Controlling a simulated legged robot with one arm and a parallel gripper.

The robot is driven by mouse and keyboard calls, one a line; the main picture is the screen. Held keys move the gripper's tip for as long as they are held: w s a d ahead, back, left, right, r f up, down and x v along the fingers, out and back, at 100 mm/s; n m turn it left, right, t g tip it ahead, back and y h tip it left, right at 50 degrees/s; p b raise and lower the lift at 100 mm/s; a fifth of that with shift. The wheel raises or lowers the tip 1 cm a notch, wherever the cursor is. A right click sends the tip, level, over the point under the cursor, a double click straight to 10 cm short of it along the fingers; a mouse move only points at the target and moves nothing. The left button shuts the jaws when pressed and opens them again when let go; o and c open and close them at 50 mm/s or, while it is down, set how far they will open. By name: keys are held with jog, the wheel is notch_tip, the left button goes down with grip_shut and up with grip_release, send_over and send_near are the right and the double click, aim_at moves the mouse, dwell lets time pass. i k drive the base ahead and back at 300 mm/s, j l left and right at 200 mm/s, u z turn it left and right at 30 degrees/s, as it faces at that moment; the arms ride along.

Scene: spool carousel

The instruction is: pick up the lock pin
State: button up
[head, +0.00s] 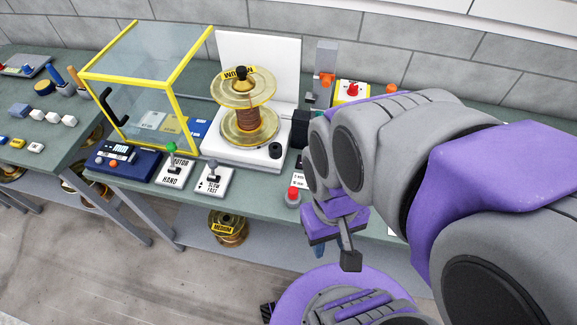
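I cannot pick out the lock pin for certain. A small red-topped grey piece (293,196) stands at the bench's front edge, just left of my gripper. A black knob (241,73) sits on top of the copper-wound spool (246,125), which stands upright on a white-backed machine (262,60). My gripper (348,258) hangs at the front edge of the bench, pointing down. One dark fingertip shows; the other is hidden, so its opening cannot be read. I see nothing held in it.
A yellow-framed clear guard (150,52) stands left of the spool. Two lever boxes, motor (175,172) and slow/fast (213,179), sit in front. A red button on a yellow box (352,91) is behind. A medium spool (228,228) is on the lower shelf. My arm hides the bench's right side.

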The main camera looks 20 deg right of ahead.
aim_at(293, 190)
jog(key=z, duration=0.45)
jog(key=j+z, duration=0.1)
jog(key=z, duration=0.35)
jog(key=k+z, duration=0.1)
jog(key=z, duration=0.85)
jog(key=k+z, duration=0.2)
jog(key=k, duration=1)
